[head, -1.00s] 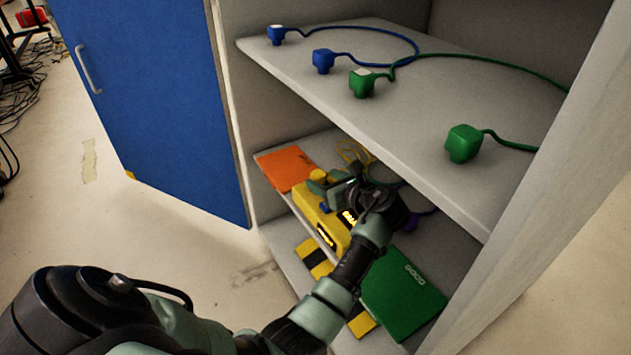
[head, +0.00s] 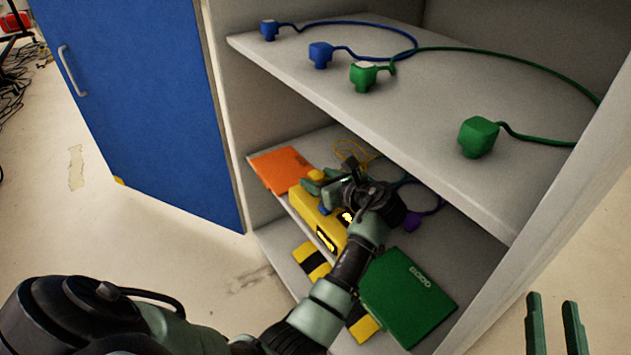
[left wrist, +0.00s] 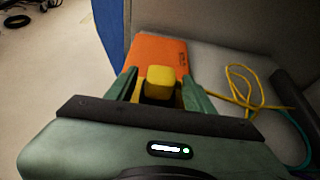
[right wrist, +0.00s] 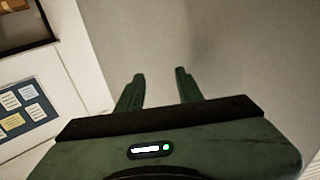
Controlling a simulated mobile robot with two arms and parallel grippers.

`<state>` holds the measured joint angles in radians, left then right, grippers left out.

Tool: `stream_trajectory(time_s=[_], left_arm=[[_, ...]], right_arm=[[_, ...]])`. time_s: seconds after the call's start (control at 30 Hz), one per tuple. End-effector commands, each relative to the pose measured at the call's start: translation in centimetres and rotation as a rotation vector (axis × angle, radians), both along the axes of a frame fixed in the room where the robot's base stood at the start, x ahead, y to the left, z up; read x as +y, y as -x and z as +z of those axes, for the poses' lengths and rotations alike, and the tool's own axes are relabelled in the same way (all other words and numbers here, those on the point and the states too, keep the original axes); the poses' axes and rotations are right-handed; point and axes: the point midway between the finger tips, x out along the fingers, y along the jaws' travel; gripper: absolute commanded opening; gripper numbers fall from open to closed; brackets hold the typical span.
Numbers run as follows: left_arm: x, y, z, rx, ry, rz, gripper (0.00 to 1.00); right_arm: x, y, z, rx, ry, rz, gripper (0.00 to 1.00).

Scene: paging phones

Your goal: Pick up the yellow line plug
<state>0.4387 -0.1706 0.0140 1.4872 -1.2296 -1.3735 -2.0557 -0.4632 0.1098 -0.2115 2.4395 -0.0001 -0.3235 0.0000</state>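The yellow line plug (head: 316,174) is on the lower shelf, at the far end of the yellow phone (head: 305,203). In the left wrist view the plug (left wrist: 158,80) shows between my left gripper's (left wrist: 160,82) two fingers, with a gap at each side. My left gripper (head: 322,182) is open, and its arm partly covers the yellow phone in the head view. A yellow cord (left wrist: 238,90) lies in loops to the right of the plug. My right gripper (head: 552,300) is open and empty, at the lower right outside the cabinet; it also shows in the right wrist view (right wrist: 160,75).
Blue plugs (head: 320,54) and green plugs (head: 478,137) with cords sit on the upper shelf (head: 400,105), above my left arm. An orange panel (head: 278,168), a green panel (head: 408,295) and a purple plug (head: 412,221) are below. A blue door (head: 130,100) stands open left.

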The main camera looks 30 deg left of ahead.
Motion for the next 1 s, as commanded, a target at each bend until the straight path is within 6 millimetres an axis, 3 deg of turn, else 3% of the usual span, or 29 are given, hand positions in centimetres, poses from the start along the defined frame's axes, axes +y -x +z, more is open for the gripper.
stream_trajectory(time_s=[0.03, 0.17, 0.6, 0.87, 1.0], left_arm=[[0.0, 0.0, 0.0, 0.0, 0.0, 0.0, 0.36], [0.0, 0.0, 0.0, 0.0, 0.0, 0.0, 0.0], [0.0, 0.0, 0.4, -0.001, -0.001, 0.0, 0.0], [0.0, 0.0, 2.1, -0.002, -0.001, 0.001, 0.0], [0.0, -0.1, 3.4, -0.003, -0.001, 0.0, 0.0]], right_arm=[[0.0, 0.0, 0.0, 0.0, 0.0, 0.0, 0.36], [0.0, 0.0, 0.0, 0.001, 0.0, 0.0, 0.36], [0.0, 0.0, -0.4, 0.026, 0.006, -0.001, 0.36], [-0.9, 0.6, -4.4, 0.235, 0.06, -0.016, 0.36], [-1.6, 1.9, -7.4, 0.402, 0.101, -0.026, 0.36]])
